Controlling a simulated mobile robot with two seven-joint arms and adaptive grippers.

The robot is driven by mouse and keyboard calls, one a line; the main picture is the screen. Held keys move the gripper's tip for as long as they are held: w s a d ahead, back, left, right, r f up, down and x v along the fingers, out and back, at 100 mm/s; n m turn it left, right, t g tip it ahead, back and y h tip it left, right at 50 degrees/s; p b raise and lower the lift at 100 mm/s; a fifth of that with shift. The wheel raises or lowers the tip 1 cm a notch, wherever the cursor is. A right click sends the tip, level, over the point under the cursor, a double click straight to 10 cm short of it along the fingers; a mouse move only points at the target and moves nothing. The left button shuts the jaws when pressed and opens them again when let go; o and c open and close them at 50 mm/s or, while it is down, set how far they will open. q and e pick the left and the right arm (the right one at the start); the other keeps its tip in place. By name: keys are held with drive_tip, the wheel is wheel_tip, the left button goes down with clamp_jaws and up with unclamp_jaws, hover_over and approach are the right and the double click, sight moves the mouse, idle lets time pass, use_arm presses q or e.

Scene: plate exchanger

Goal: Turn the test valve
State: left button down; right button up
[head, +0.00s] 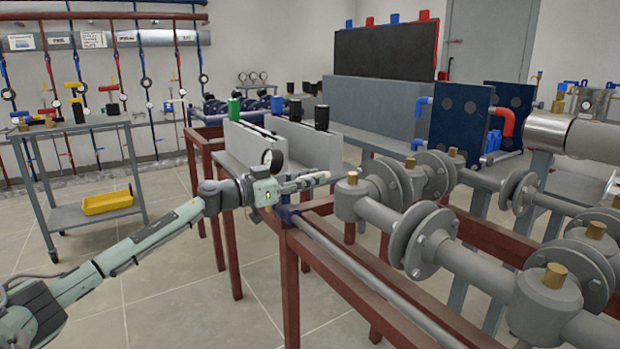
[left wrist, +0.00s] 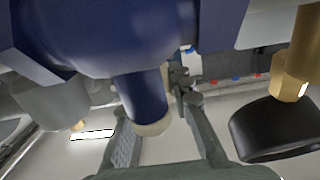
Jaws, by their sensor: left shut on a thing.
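The test valve shows in the left wrist view as a large dark blue body (left wrist: 110,35) with a blue stub (left wrist: 142,98) that ends in a pale cap. My left gripper (left wrist: 155,118) has one finger on each side of the stub and is shut on it. In the head view my left gripper (head: 312,181) reaches in from the left at the end of the red frame, just above a blue fitting (head: 287,213). The gripper hides most of the valve there. My right gripper is in neither view.
A round pressure gauge (head: 272,160) stands close beside the gripper. Grey flanged pipes (head: 460,259) with brass fittings fill the right. The red frame (head: 289,290) carries a long grey pipe (head: 350,262). A cart with a yellow tray (head: 107,202) stands left; the floor between is clear.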

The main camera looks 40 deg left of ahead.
use_arm(q)
drive_tip(key=shift+s+d+m+g+h, duration=0.1)
drive_tip(key=shift+d+m+g+h, duration=0.2)
drive_tip(key=shift+m+h, duration=0.3)
drive_tip(key=shift+s+d+f+m+g+h+p, duration=0.1)
drive_tip(key=shift+s+d+m+g+h+p, duration=0.2)
drive_tip(key=shift+m+g+h, duration=0.35)
drive_tip(key=shift+s+d+r+m+g+h+p, duration=0.15)
drive_tip(key=shift+d+m+g+h+p, duration=0.2)
drive_tip(key=shift+h, duration=0.45)
drive_tip(key=shift+s+d+f+m+g+h+p, duration=0.2)
drive_tip(key=shift+m+g+h+p, duration=0.15)
drive_tip(key=shift+m+g+h, duration=0.35)
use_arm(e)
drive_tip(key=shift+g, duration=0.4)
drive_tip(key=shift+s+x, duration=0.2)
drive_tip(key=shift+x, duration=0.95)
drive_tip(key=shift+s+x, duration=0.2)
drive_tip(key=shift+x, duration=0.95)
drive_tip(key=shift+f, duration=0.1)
use_arm(q)
drive_tip(key=c, duration=1.3)
unclamp_jaws()
drive_tip(key=shift+c, duration=0.2)
drive_tip(key=shift+a, duration=0.1)
drive_tip(key=v, duration=1.2)
